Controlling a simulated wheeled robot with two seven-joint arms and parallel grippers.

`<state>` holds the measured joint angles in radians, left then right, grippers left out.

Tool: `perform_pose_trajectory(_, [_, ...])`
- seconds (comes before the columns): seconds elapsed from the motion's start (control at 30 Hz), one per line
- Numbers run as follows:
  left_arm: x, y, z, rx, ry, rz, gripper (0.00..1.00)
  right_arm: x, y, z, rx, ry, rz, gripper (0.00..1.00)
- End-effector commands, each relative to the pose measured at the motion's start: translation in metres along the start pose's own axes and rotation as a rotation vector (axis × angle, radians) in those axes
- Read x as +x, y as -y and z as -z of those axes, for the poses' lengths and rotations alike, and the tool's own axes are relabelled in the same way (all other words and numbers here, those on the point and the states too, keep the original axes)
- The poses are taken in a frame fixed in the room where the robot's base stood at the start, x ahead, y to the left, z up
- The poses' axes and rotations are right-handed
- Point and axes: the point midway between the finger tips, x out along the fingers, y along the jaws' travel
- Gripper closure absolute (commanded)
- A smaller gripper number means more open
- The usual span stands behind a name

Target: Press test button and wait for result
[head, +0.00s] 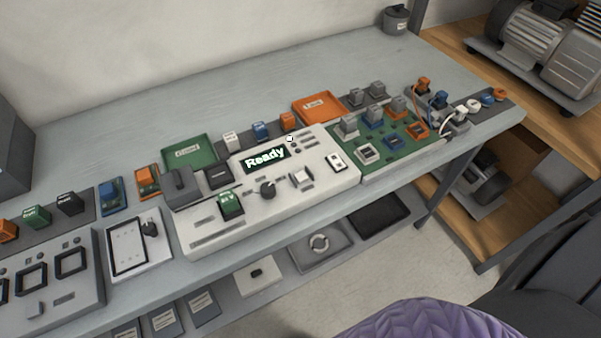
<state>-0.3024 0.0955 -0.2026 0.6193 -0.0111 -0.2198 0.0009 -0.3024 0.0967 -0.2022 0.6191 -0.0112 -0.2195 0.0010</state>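A white test console (215,236) stands on the grey bench. Its dark display (264,158) reads "Ready" in light letters. In front of the display are a dark round knob (267,188) and a raised pale square button (302,178). A white plate with a small dark switch (337,161) sits at the right. A green block with a light label (231,204) is seated at the front left of the console. I cannot read which control is marked as the test button. Neither of my grippers shows in the head view.
A green board (400,152) with several grey, blue and orange parts adjoins the console's right side. Green (189,151) and orange (319,107) trays lie behind it. A tablet-like panel (127,246) is at left. The rear of the bench (200,105) is clear.

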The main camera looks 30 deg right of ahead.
Motion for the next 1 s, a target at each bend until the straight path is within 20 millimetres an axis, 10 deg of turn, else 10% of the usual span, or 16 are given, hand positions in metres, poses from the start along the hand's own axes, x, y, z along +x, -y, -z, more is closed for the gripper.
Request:
perform_pose_trajectory(0.33, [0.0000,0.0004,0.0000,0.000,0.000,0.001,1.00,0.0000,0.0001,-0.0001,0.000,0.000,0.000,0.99])
perform_pose_trajectory(1.0, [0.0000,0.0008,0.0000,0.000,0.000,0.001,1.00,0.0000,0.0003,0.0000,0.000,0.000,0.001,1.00])
